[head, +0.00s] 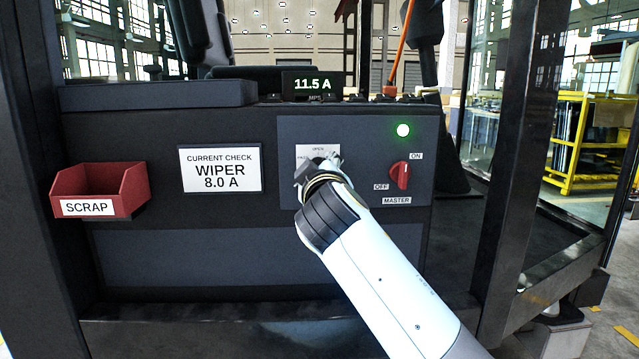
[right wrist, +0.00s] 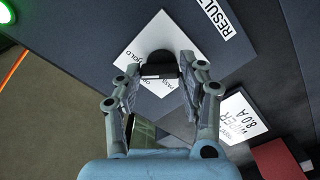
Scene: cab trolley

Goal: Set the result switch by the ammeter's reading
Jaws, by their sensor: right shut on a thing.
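The ammeter display (head: 312,84) on top of the panel reads 11.5 A in green. A white card (head: 220,169) reads "CURRENT CHECK WIPER 8.0 A". The result switch is a black knob (right wrist: 157,62) on a white label plate (right wrist: 135,48) with words at its sides, partly covered; a "RESULT" label (right wrist: 216,18) is beside it. My right gripper (head: 318,172) is at the switch and hides most of it in the head view. In the right wrist view its fingers (right wrist: 163,76) are shut on the knob. I cannot tell which word the knob points at. My left gripper is not in view.
A red master switch (head: 399,175) with ON and OFF labels is right of my gripper, below a lit green lamp (head: 403,130). A red SCRAP bin (head: 100,188) hangs at the left. Dark cab posts stand at both sides.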

